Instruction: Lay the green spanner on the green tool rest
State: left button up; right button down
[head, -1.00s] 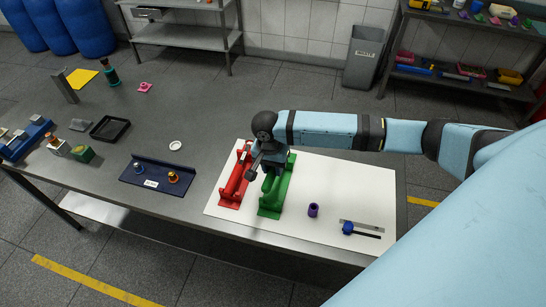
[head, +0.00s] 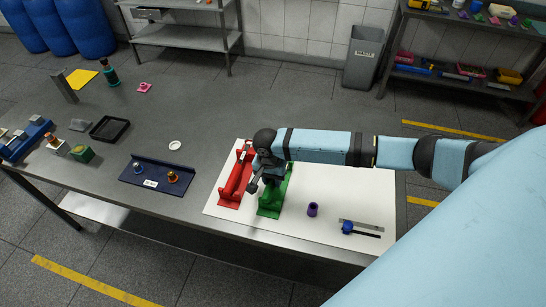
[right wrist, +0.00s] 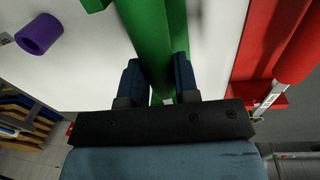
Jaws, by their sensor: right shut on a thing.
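The green tool rest (head: 272,205) stands on the white mat, right of a red rest. My right gripper (head: 268,182) is over its upper part, pointing down. In the right wrist view the fingers of my right gripper (right wrist: 157,85) are on both sides of a long green bar (right wrist: 150,35), which I take to be the green spanner. The wrist and fingers hide most of it in the head view. I cannot tell whether the spanner touches the rest. My left gripper is not in view.
The red rest (head: 233,190) stands close at the left. A purple cylinder (head: 312,209) and a blue-ended tool (head: 348,228) lie to the right on the white mat (head: 340,190). A dark blue tray (head: 150,182) with small parts lies further left. The right of the mat has free room.

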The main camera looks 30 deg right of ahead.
jog(key=c, duration=1.1)
grip_release()
jog(key=shift+s+f, duration=0.15)
jog(key=shift+f, duration=0.15)
jog(key=o, duration=0.3)
jog(key=shift+w, duration=0.2)
jog(key=r, duration=0.9)
jog(key=w+a+r+b, duration=0.1)
jog(key=r, duration=0.3)
jog(key=shift+r, duration=0.4)
